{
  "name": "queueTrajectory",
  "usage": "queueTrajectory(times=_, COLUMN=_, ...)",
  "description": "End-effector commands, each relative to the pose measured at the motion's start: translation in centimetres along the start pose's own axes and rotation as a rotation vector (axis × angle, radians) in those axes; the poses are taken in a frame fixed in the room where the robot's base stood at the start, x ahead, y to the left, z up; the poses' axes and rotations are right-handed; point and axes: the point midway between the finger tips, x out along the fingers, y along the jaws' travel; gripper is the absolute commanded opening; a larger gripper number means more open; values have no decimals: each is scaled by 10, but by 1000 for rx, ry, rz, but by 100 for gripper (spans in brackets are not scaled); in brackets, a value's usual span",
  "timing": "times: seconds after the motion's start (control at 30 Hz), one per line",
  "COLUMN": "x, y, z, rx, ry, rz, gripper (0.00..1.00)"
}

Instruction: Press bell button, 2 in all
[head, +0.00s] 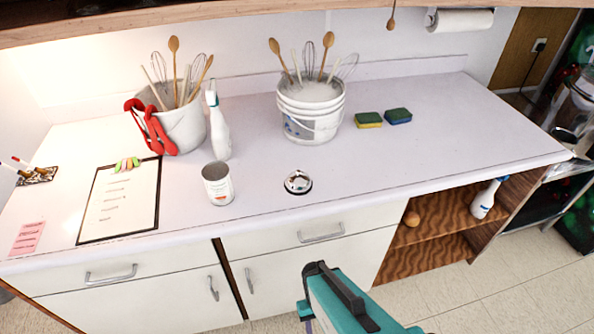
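The bell (298,182) is a silver dome on a dark base. It sits on the white counter (420,150) near its front edge, to the right of a white can. Its top is clear, with nothing touching it. A teal and black part of my arm shows at the bottom of the head view, below the counter's front edge and apart from the bell. My gripper's fingertips cannot be made out there.
A white can (217,183) stands left of the bell. Behind are a spray bottle (218,125), two utensil buckets (310,108) (183,128) and sponges (398,116). A clipboard (122,200) lies at left. Counter right of the bell is free.

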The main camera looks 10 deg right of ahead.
Motion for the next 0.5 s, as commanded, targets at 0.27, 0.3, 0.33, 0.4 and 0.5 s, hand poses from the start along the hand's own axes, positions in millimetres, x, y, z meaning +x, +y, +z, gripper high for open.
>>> queueTrajectory(times=0.27, x=0, y=0, z=0, rx=0, ry=0, rz=0, gripper=0)
queueTrajectory(times=0.3, x=0, y=0, z=0, rx=0, ry=0, rz=0, gripper=0)
queueTrajectory(times=0.33, x=0, y=0, z=0, rx=0, ry=0, rz=0, gripper=0)
queueTrajectory(times=0.4, x=0, y=0, z=0, rx=0, ry=0, rz=0, gripper=0)
queueTrajectory(times=0.5, x=0, y=0, z=0, rx=0, ry=0, rz=0, gripper=0)
